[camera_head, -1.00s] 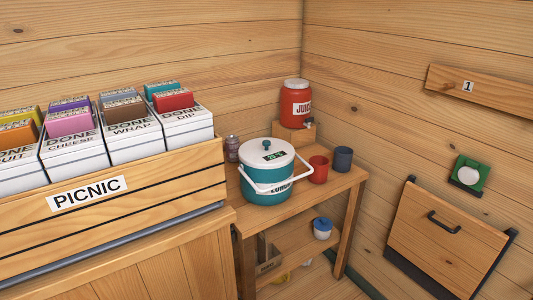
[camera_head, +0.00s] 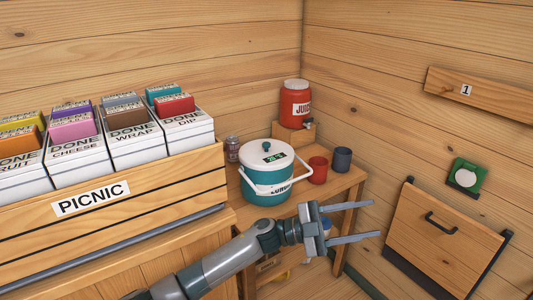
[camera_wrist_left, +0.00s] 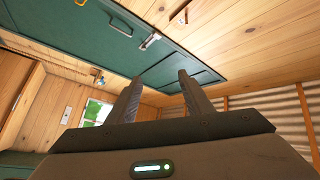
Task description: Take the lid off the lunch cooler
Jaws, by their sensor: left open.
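The lunch cooler (camera_head: 263,189) is a teal tub with a white handle, standing on the wooden side table in the head view. My right gripper is not in view.
A red juice jug (camera_head: 295,104) stands on a block behind the cooler. A red cup (camera_head: 318,170) and a dark blue cup (camera_head: 342,159) are right of it, a small jar (camera_head: 232,149) left. The PICNIC crate (camera_head: 120,190) of boxes fills the left side.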

